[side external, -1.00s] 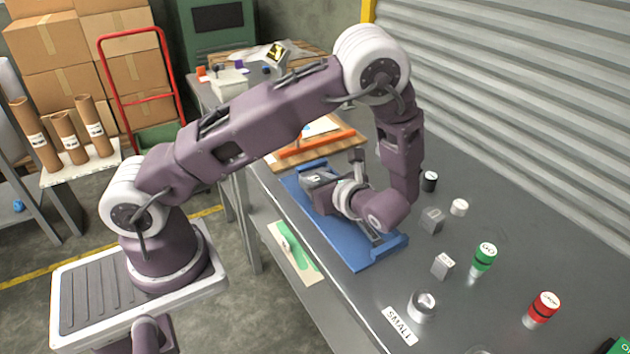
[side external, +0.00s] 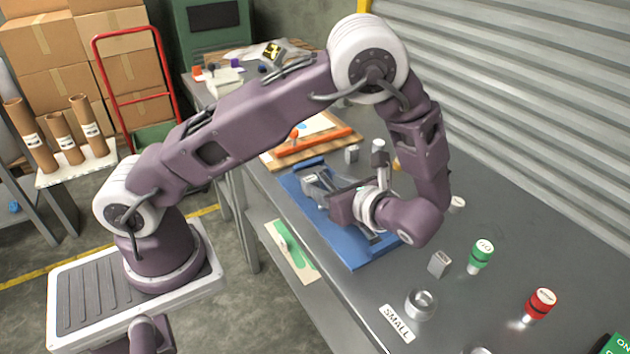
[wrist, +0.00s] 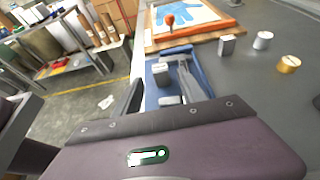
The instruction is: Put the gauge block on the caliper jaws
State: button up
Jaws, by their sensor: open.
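The caliper (side external: 322,187) lies on a blue tray (side external: 350,256), partly hidden behind my gripper; it also shows in the wrist view (wrist: 186,78). A small grey block with a light top (wrist: 160,69), seemingly the gauge block, is at the caliper's jaw end; it also shows in the side view (side external: 310,179). I cannot tell whether it rests on the jaws or beside them. My gripper (side external: 332,196) is open, just above the caliper and to the right of this block. In the wrist view a dark finger (wrist: 133,97) shows at left.
Similar grey blocks stand on the table, one behind the tray (side external: 352,154) and one to its right (side external: 440,264). A green plug gauge (side external: 481,255), a red one (side external: 541,305) and a metal ring (side external: 421,304) stand at right.

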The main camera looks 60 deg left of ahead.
jog(key=v, duration=0.4)
jog(key=shift+d+r, duration=0.15)
jog(key=shift+d, duration=0.05)
jog(key=s+d+r+n+t+h, duration=0.2)
jog(key=s+r+n+t+h, duration=0.3)
jog(key=s+r+n+h, duration=0.8)
jog(key=s+r+n, duration=0.3)
jog(key=s+n, duration=0.1)
jog(key=n, duration=0.1)
jog(key=shift+s+d+t+h, duration=0.3)
jog(key=shift+s+d, duration=0.05)
